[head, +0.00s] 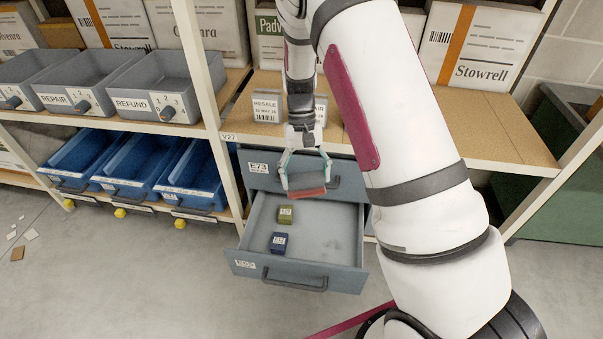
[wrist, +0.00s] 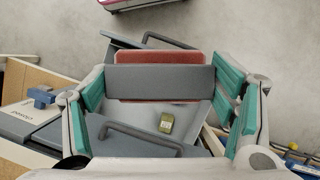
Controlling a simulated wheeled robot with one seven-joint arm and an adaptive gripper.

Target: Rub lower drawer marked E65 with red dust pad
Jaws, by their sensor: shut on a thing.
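My gripper (head: 305,172) is shut on the red dust pad (head: 308,193), a red pad with a grey block backing. In the wrist view the pad (wrist: 160,58) lies between the teal-lined fingers, its red edge showing around the grey block. The lower drawer (head: 335,273) is pulled open below the upper drawer; the small label on its front is too blurred to read surely. The pad is over the back part of the open drawer, near the upper drawer's front; I see no clear contact. A grey smudge (head: 331,244) shows on the drawer floor at the right.
A green box (head: 285,215) and a blue box (head: 278,243) lie in the open drawer, left of the smudge. The shut upper drawer (head: 335,172) reads E73. Blue bins (head: 140,160) stand left, beyond a rack post (head: 205,90).

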